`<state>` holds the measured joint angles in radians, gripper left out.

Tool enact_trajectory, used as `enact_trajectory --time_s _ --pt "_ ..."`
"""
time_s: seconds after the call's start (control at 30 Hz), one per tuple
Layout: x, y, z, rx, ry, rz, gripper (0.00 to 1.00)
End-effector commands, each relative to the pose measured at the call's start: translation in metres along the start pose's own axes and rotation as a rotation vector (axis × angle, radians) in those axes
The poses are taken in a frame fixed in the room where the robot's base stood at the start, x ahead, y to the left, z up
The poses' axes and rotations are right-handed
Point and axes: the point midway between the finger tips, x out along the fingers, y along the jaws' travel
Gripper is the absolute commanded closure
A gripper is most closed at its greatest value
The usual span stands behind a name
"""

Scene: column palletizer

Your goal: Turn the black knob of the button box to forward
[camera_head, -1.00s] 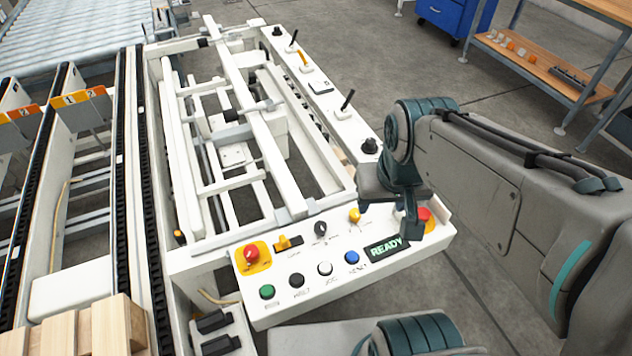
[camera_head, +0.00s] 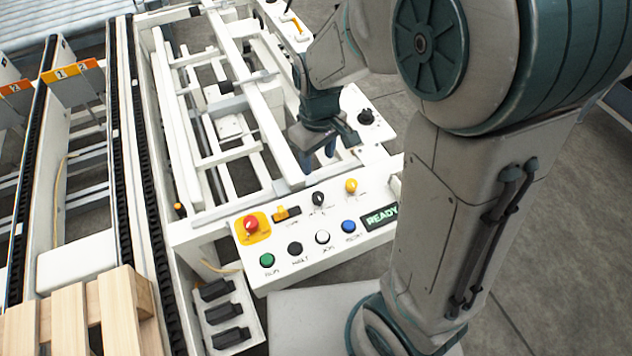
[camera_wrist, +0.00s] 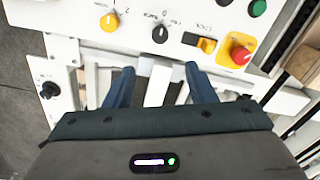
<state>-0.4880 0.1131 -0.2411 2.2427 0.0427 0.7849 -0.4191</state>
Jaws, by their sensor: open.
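The button box (camera_head: 290,262) is a white panel at the front of the machine. Its black knob (camera_head: 318,199) sits between the yellow switch on its left and the yellow knob on its right. In the wrist view the black knob (camera_wrist: 160,34) lies beyond the fingertips, between them sideways, with its pointer marks too small to read surely. My gripper (camera_head: 318,162) is open and empty, above the frame just behind the box. In the wrist view its two blue fingers (camera_wrist: 160,72) are apart and touch nothing on the panel.
Near the knob are a red emergency button (camera_head: 251,224), a yellow switch (camera_head: 281,213), a yellow knob (camera_head: 351,186) and a READY display (camera_head: 381,216). Green, black, white and blue buttons line the front. Another black knob (camera_head: 366,117) stands on the side rail. White frame bars lie below my gripper.

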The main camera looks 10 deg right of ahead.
Motion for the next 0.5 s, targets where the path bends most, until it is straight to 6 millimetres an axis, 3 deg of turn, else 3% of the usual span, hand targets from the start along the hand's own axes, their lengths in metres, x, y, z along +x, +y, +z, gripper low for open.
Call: enact_trajectory --time_s 0.23,0.5 --pt "0.021 -0.001 -0.002 -0.016 -0.011 0.000 0.50" --pt "0.076 -0.001 -0.002 -0.014 -0.011 0.000 0.50"
